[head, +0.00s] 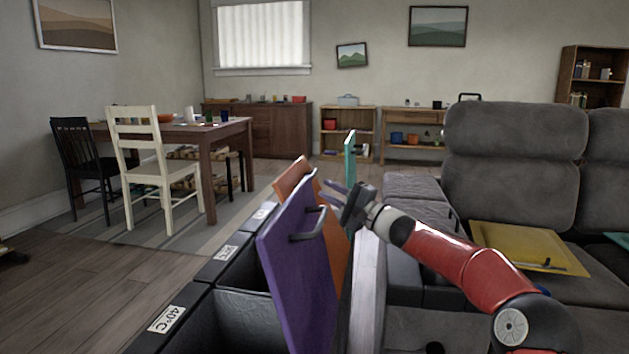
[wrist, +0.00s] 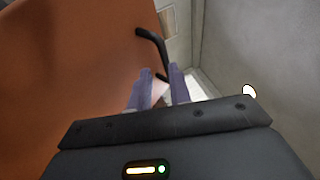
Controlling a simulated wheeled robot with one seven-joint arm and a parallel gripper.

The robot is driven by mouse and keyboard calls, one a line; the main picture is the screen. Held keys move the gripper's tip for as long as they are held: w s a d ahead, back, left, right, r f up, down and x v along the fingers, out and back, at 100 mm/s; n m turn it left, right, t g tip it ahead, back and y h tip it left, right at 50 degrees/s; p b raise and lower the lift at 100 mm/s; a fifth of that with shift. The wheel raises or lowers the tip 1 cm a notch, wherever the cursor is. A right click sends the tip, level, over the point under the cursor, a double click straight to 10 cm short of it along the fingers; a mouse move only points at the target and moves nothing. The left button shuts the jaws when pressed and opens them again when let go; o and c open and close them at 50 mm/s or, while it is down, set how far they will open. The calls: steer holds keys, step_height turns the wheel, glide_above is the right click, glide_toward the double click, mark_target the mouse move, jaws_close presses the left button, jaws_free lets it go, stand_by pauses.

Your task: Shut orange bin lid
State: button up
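The orange lid (head: 292,178) stands raised on the black bin row, just behind the purple lid (head: 290,270), which hides much of it. In the wrist view the orange lid (wrist: 70,80) fills the left side, with its black bar handle (wrist: 150,45) near its right edge. My gripper (head: 343,190) is on the right side of the raised lids, close to the orange one. Its two fingers, also in the wrist view (wrist: 160,72), are apart, with the lower end of the handle showing near the tips. I cannot tell whether they touch it.
A teal lid (head: 350,158) stands raised farther back. The bin row (head: 215,262) has white labels on its front edge. A grey sofa (head: 515,150) with a yellow panel (head: 510,245) stands at right. Open floor (head: 75,280) lies at left, before a table (head: 195,135) and chairs.

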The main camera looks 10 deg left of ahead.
mark_target(313, 173)
steer(key=shift+w+a+r+m+t+y+p, duration=0.3)
steer(key=shift+w+a+r+p, duration=0.2)
steer(key=shift+w+a, duration=0.4)
steer(key=shift+w+a+r+m+t+y+p, duration=0.15)
steer(key=shift+w+a+r+t+p, duration=0.25)
steer(key=shift+w+a, duration=0.5)
steer(key=shift+w+a+r+m+t+y+p, duration=0.15)
steer(key=shift+w+a+r+m+t+p, duration=0.35)
steer(key=shift+a, duration=0.6)
steer(key=shift+w+f+n, duration=0.1)
steer(key=shift+n, duration=0.15)
jaws_close()
